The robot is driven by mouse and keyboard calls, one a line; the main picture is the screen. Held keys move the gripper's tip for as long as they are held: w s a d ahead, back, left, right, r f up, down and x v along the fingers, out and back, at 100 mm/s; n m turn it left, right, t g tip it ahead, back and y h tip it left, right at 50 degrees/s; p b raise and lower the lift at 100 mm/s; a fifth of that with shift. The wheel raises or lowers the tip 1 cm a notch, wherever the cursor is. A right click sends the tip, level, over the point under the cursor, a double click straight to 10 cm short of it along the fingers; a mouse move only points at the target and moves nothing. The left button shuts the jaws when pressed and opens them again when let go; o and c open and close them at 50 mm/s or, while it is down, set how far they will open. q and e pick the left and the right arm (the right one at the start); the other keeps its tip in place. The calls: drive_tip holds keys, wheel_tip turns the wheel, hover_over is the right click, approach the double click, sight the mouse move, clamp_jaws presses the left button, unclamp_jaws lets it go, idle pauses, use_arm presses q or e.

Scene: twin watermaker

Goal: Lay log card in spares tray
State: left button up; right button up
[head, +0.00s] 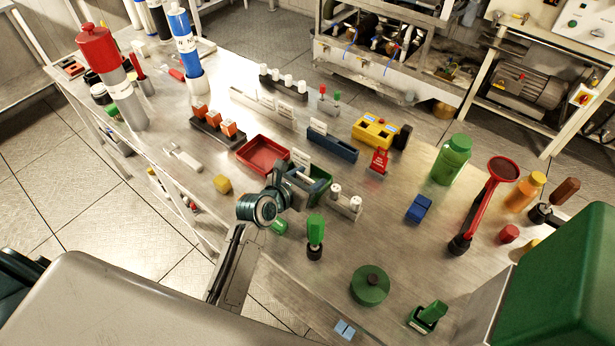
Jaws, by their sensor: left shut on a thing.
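My left gripper (304,182) reaches in from the lower left over the middle of the steel bench. It is shut on a small pale piece at its jaws, which seems to be the log card; the jaws mostly hide it. The gripper is over or just at a small green tray (322,190), partly hidden behind it. A small white card-like label (300,158) stands upright by the green tray. An open, empty red tray (263,154) lies just beyond to the left. I cannot tell from markings which is the spares tray. My right gripper is not in view.
A narrow blue tray (333,146) with a white label lies behind the green tray. A white block with pegs (345,204) and a green-handled tool (316,233) are close to the gripper. A yellow cube (222,184) is to the left. Bare bench (390,240) lies to the right.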

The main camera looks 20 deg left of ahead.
use_arm(q)
drive_tip(key=o, duration=0.5)
drive_tip(key=shift+f, duration=0.15)
drive_tip(key=o, duration=0.5)
drive_tip(key=shift+c, duration=0.2)
drive_tip(key=shift+s, duration=0.2)
drive_tip(key=b+v, duration=0.1)
drive_tip(key=v, duration=1)
drive_tip(key=shift+s+a+r+b, duration=0.2)
drive_tip(key=shift+r+b, duration=0.15)
drive_tip(key=shift+r, duration=0.05)
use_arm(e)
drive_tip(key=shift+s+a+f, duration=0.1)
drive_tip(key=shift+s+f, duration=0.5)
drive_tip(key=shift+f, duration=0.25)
